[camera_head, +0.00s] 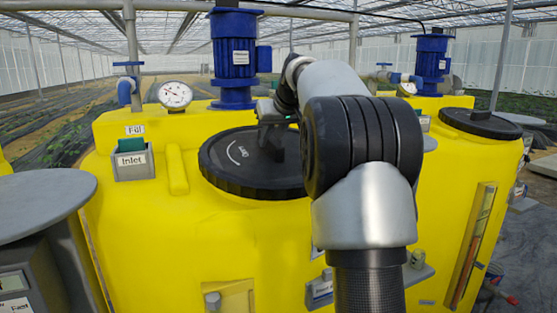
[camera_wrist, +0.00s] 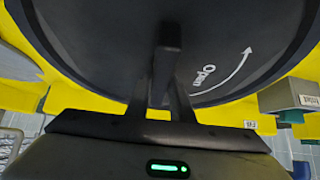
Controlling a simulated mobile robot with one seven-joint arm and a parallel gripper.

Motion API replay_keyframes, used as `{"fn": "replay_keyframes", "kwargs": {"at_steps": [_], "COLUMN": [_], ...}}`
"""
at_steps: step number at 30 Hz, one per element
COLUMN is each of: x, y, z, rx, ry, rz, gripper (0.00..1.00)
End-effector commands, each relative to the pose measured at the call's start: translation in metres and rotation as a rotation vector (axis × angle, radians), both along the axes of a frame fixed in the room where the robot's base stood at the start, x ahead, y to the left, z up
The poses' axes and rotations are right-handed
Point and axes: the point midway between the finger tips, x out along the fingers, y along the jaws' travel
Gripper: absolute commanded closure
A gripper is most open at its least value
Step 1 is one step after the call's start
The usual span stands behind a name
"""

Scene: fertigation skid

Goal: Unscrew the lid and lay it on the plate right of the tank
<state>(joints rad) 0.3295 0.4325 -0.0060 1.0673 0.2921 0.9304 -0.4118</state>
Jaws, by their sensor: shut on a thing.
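The lid (camera_head: 228,172) is a large black round disc with a ribbed rim and a white curved arrow marked "Open". It lies flat at the top opening of the yellow tank (camera_head: 150,235); I cannot tell if it is still threaded. My gripper (camera_head: 271,130) is above the lid's middle, shut on its upright grip bar. In the wrist view both fingers (camera_wrist: 160,90) close on the bar, and the lid (camera_wrist: 105,50) fills the upper part.
A blue motor (camera_head: 234,58) and a gauge (camera_head: 174,95) stand behind the lid. An "Inlet" box (camera_head: 133,163) is to its left. A grey round plate (camera_head: 42,205) stands at the far left. A second yellow tank with a black lid (camera_head: 480,123) is at right.

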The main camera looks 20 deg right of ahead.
Motion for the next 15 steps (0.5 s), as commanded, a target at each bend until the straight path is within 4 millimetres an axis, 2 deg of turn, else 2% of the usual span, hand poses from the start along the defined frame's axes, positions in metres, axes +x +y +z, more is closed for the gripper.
{"fn": "replay_keyframes", "kwargs": {"at_steps": [5, 15], "x": [0.0, -0.002], "y": [0.001, 0.0], "z": [0.001, 0.015], "rx": [0.0, -0.002], "ry": [0.003, -0.003], "rz": [0.006, 0.002], "gripper": [1.0, 1.0]}}
